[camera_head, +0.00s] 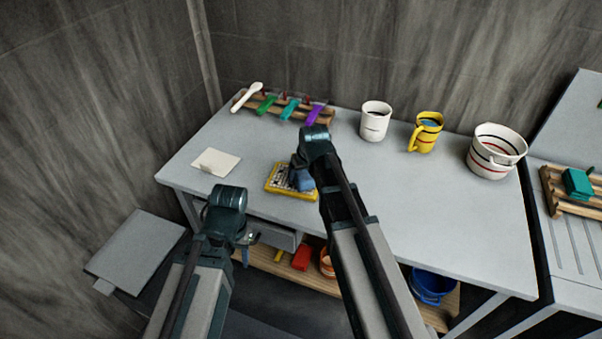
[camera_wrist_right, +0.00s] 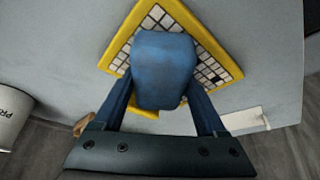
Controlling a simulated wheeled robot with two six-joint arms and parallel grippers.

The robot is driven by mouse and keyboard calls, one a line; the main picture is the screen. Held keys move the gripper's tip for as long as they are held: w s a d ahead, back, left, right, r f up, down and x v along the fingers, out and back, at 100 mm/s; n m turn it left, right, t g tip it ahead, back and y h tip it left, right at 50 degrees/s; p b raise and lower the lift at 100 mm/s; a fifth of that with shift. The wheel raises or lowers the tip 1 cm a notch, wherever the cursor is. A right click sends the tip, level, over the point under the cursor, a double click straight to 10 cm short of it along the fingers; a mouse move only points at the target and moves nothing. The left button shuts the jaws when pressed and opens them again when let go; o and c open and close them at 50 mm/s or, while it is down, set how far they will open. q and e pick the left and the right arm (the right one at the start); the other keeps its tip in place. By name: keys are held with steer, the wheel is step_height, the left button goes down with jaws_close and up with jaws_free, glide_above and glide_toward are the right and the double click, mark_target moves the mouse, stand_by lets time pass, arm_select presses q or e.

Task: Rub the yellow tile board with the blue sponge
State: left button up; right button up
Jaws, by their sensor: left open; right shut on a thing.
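The yellow tile board (camera_head: 277,188) lies flat near the front left of the grey table, with a yellow rim and small pale tiles. It also shows in the right wrist view (camera_wrist_right: 118,58). My right gripper (camera_head: 303,168) is shut on the blue sponge (camera_head: 300,180), which is over the board and covers part of it. In the right wrist view the sponge (camera_wrist_right: 164,70) sits between the fingers; I cannot tell whether it touches the tiles. My left gripper (camera_head: 246,238) is open at the table's front edge, left of the board, its fingers mostly hidden.
A white card (camera_head: 216,162) lies left of the board. A wooden rack (camera_head: 286,106) with coloured scrapers and a white spoon (camera_head: 247,96) stands behind. A white mug (camera_head: 375,121), yellow mug (camera_head: 425,132) and striped white bucket (camera_head: 495,152) stand to the right. The table's right front is clear.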

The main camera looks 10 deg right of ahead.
steer(key=shift+r+p, duration=2.8)
steer(key=shift+r, duration=0.15)
step_height(320, 180, up, 3)
steer(key=p, duration=0.3)
steer(key=shift+r, duration=0.1)
